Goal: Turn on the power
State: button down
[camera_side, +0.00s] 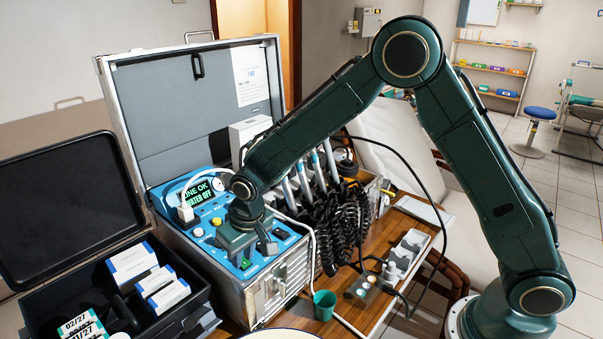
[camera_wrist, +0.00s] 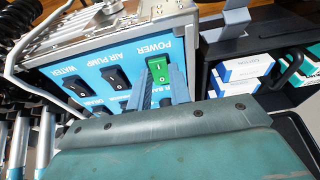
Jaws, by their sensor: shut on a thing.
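The power switch (camera_wrist: 157,70) is a green rocker under the label POWER on the blue panel (camera_wrist: 88,78) of the dental unit. It also shows as a small green patch in the side view (camera_side: 245,263), just below my gripper's body. The unit's display (camera_side: 202,194) is lit with green text, including "OK" and "WATER OFF".
Black AIR PUMP (camera_wrist: 115,77) and WATER (camera_wrist: 76,84) switches sit beside the power switch. The open case lid (camera_side: 200,100) stands behind. Coiled black hoses (camera_side: 345,225) hang at the right. A black box with white packs (camera_side: 132,262) is at the left; a green cup (camera_side: 324,304) stands in front.

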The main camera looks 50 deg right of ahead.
dwell(0.3)
jog(key=c, duration=1.3)
grip_release()
jog(key=shift+r, duration=0.1)
jog(key=shift+v, duration=6.85)
jog(key=shift+s, duration=0.15)
